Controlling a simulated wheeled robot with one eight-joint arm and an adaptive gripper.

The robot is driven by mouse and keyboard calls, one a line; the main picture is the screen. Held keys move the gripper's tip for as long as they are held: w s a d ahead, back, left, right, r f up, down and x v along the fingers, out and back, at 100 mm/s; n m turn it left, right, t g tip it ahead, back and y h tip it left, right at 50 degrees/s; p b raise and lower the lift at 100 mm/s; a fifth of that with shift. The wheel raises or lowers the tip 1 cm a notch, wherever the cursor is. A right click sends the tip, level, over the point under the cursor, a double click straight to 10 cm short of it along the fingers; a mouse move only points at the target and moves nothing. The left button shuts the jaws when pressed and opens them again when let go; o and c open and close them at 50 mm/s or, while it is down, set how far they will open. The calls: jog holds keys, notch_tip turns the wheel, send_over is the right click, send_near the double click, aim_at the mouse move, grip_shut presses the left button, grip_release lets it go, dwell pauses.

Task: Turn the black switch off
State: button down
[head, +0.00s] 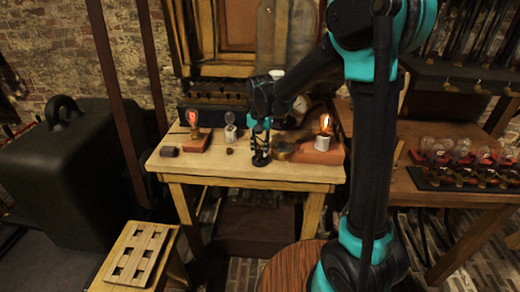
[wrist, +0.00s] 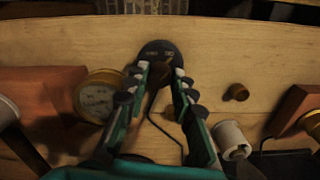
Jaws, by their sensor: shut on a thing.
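The black switch (wrist: 150,48) is a round black base with small pale lettering on the wooden table (wrist: 60,40), seen in the wrist view. A brown lever or knob (wrist: 168,77) stands at its front edge. My gripper (wrist: 165,72) has its fingers shut on that brown part. In the head view my gripper (head: 262,150) points down at the table, and it largely hides the switch (head: 261,161) there. The lettering is too small to read, so I cannot tell the switch position.
A brass gauge (wrist: 98,97) sits close left of my fingers. A small brown knob (wrist: 236,92) and a white socket (wrist: 230,140) are to the right. A lit bulb (head: 325,124) stands on the right wooden block (head: 316,157), and a red-glowing bulb (head: 193,119) stands at left.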

jog(key=n, duration=0.8)
jog(key=shift+n, duration=0.3)
jog(key=n, duration=0.4)
jog(key=shift+n, duration=0.3)
jog(key=n, duration=0.4)
jog(key=shift+n, duration=0.3)
jog(key=c, duration=1.3)
grip_release()
jog(key=shift+o, duration=0.2)
